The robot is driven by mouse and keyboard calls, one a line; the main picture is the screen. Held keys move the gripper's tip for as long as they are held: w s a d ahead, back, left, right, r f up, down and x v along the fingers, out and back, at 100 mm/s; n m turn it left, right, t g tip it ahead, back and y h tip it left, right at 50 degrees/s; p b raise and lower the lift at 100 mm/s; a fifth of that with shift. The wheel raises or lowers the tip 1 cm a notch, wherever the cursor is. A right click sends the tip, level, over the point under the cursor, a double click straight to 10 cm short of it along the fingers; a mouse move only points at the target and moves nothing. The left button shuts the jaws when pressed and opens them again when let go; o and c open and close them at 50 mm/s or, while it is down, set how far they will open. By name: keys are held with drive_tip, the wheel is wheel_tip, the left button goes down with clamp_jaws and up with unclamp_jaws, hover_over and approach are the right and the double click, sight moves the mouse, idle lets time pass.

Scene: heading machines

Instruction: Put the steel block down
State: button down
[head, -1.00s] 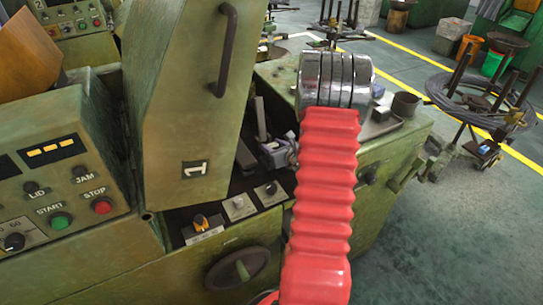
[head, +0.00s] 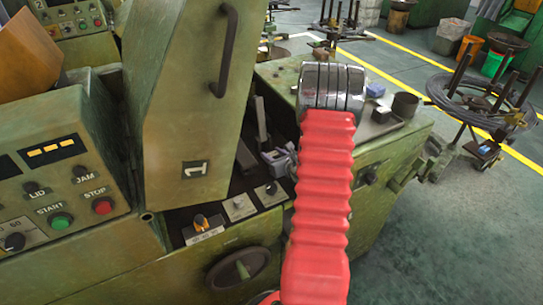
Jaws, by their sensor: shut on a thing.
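My arm with its red ribbed sleeve and chrome wrist reaches over the green machine. My gripper (head: 281,160) is mostly hidden behind the sleeve. Only a grey metal part of it shows at the sleeve's left edge, low over the machine's dark recess. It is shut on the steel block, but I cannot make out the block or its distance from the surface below. The green machine (head: 225,262) has a raised lid (head: 188,120) marked 1, left of my arm.
An upright lever (head: 262,122) stands just left of my gripper. On the bench right of my wrist are a small blue block (head: 375,90), a dark box (head: 380,114) and a dark cup (head: 405,104). A wire coil stand (head: 480,100) is on the floor at right.

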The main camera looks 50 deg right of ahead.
drive_tip(key=shift+f, duration=0.1)
drive_tip(key=c, duration=1.2)
unclamp_jaws()
drive_tip(key=shift+f, duration=0.2)
drive_tip(key=shift+o, duration=0.6)
drive_tip(key=shift+a+f, duration=0.1)
drive_tip(key=shift+a, duration=0.15)
drive_tip(key=shift+s+r, duration=0.15)
drive_tip(key=shift+r, duration=0.1)
drive_tip(key=v, duration=1.1)
drive_tip(key=shift+s+r, duration=0.35)
drive_tip(key=shift+r, duration=0.05)
drive_tip(key=shift+s, duration=0.1)
